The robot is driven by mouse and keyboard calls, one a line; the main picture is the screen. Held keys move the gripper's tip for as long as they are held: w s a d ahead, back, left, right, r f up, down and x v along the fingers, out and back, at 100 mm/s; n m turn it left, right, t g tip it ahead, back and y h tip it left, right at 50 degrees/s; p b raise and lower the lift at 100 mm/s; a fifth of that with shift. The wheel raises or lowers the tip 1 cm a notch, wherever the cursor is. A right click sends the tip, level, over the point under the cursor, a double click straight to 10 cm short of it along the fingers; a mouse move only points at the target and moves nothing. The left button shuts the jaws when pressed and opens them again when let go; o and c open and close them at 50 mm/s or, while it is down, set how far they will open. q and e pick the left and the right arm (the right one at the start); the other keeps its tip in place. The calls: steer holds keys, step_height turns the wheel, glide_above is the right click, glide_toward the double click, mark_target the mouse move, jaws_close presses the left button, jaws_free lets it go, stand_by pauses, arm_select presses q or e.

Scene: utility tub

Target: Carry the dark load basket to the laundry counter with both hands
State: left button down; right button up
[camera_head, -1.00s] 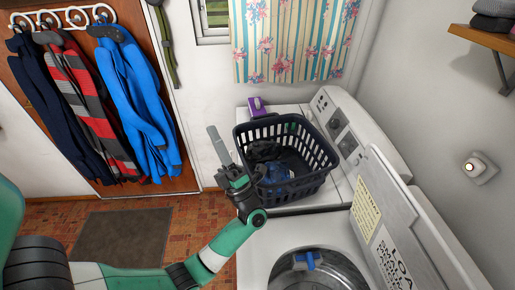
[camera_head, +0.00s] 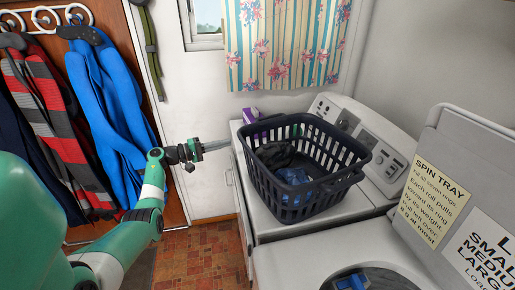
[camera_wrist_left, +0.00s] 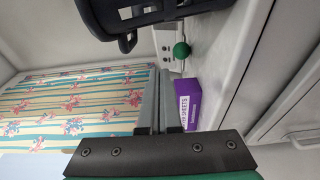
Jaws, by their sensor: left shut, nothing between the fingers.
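The dark load basket (camera_head: 300,182) stands upright on the flat white top of a laundry machine (camera_head: 275,222). Dark and blue cloth (camera_head: 292,180) lies inside it. My left gripper (camera_head: 226,145) is to the left of the basket, shut and empty, its fingers pointing right, apart from the basket. In the left wrist view its fingers (camera_wrist_left: 162,72) lie together, and part of the basket (camera_wrist_left: 130,18) shows at the top. My right gripper is not in view. I cannot tell which surface is the laundry counter.
A purple box (camera_head: 250,115) stands behind the basket; it also shows in the left wrist view (camera_wrist_left: 187,103), near a green ball (camera_wrist_left: 181,50). A raised lid with a "spin tray" sign (camera_head: 436,200) stands at the right. Coats (camera_head: 105,105) hang at the left.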

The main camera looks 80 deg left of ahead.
mark_target(256, 141)
arm_select(q)
steer(key=w, duration=0.7)
steer(key=w+b, duration=0.1)
steer(key=w, duration=0.2)
steer(key=shift+w+a+r, duration=0.3)
steer(key=shift+w, duration=0.05)
steer(key=shift+w+d+f+p, duration=0.1)
steer(key=shift+w+d+p, duration=0.15)
steer(key=shift+d, duration=0.4)
steer(key=shift+w+d+f+p, duration=0.1)
steer(key=shift+w+d, duration=0.15)
steer(key=shift+d, duration=0.35)
